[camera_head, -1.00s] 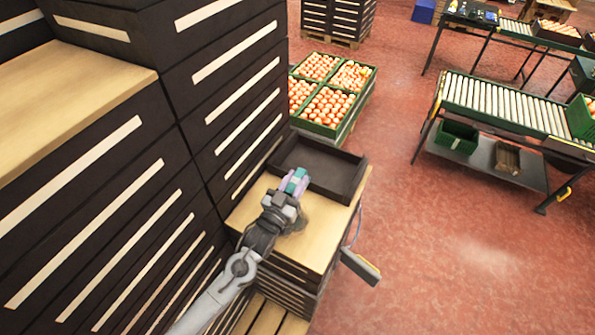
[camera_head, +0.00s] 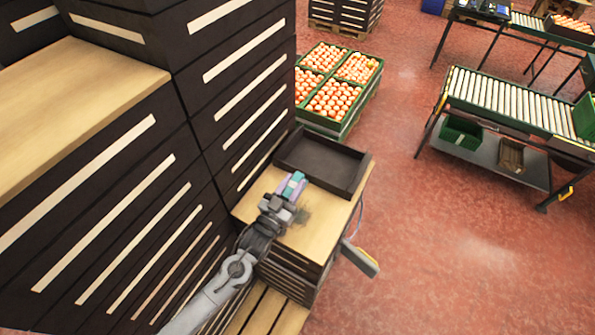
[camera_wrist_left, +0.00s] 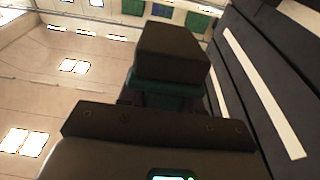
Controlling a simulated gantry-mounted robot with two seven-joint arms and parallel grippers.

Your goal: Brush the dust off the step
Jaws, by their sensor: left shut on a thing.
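The step is a pale wooden board (camera_head: 315,243) on stacked dark crates in the middle of the head view. A greyish smudge (camera_head: 302,216) shows on it beside my gripper; I cannot tell whether it is dust or shadow. In the left wrist view, a dark block (camera_wrist_left: 172,55) with a teal band sits at the gripper. Any bristles are hidden, and contact with the board cannot be told. My right gripper is not in view.
A dark open tray (camera_head: 345,184) sits at the board's far end. Tall dark crate stacks (camera_head: 225,100) stand close on the left. A grey-yellow thing (camera_head: 361,259) sticks out at the right side. The red floor (camera_head: 460,260) at right is clear.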

